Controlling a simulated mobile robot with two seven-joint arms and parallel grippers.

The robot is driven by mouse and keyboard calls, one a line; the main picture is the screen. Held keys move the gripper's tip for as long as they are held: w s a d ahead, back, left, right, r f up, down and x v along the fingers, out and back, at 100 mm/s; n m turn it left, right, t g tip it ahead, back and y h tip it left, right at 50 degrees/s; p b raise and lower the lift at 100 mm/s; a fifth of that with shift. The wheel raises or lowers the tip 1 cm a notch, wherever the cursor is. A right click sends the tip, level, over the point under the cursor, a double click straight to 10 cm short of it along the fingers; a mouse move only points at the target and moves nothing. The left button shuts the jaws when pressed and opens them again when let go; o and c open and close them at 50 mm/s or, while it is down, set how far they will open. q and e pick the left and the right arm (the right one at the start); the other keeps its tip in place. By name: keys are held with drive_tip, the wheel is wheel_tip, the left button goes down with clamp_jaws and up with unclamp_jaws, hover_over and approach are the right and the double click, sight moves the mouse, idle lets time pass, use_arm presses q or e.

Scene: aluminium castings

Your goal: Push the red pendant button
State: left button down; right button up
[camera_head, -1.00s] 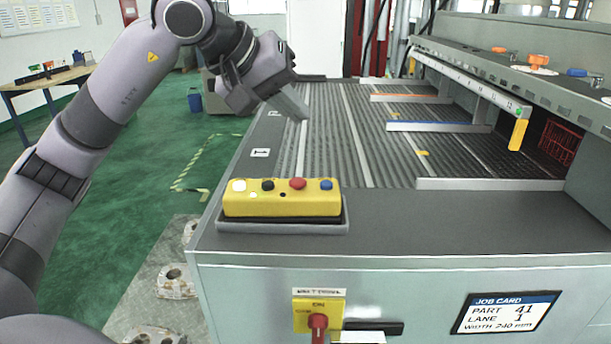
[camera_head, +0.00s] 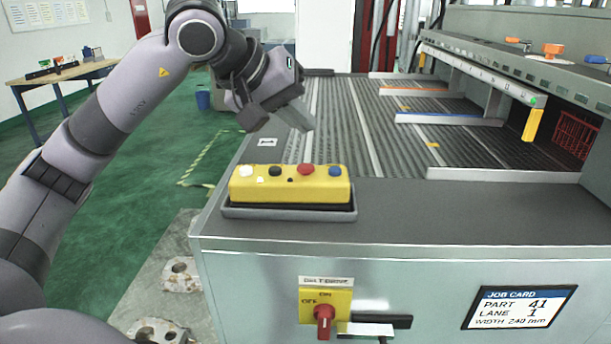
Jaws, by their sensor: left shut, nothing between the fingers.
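The yellow pendant box (camera_head: 262,189) lies on a grey tray (camera_head: 240,213) at the near left corner of the machine top. Its red button (camera_head: 305,169) stands on top, between the black button (camera_head: 275,171) and the blue button (camera_head: 335,170). A white button (camera_head: 246,170) is at the left end. My left gripper (camera_head: 307,127) comes in from the left with its fingers shut and empty. In the picture the fingertips are just above the red button, apart from it, over the ribbed bed. My right gripper is not in view.
The ribbed bed (camera_head: 345,130) has an orange-edged bar (camera_head: 415,91) and a blue-edged bar (camera_head: 440,119). A gantry (camera_head: 480,72) with a yellow tag stands to the right. A red rotary switch (camera_head: 325,320) is on the front panel. The top right of the pendant is clear.

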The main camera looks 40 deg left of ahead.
sight(300, 168)
use_arm(q)
drive_tip(key=shift+f+b, duration=1.25)
drive_tip(key=shift+f, duration=0.8)
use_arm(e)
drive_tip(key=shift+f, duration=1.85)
use_arm(q)
drive_tip(key=shift+f, duration=0.1)
drive_tip(key=shift+f+b, duration=0.3)
drive_tip(key=shift+b, duration=0.05)
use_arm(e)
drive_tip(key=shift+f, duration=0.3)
use_arm(q)
drive_tip(key=shift+f+b, duration=0.4)
drive_tip(key=shift+f, duration=0.1)
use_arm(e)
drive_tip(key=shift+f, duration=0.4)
use_arm(q)
drive_tip(key=shift+r, duration=0.15)
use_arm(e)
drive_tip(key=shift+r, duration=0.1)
use_arm(q)
drive_tip(key=shift+r+p, duration=0.8)
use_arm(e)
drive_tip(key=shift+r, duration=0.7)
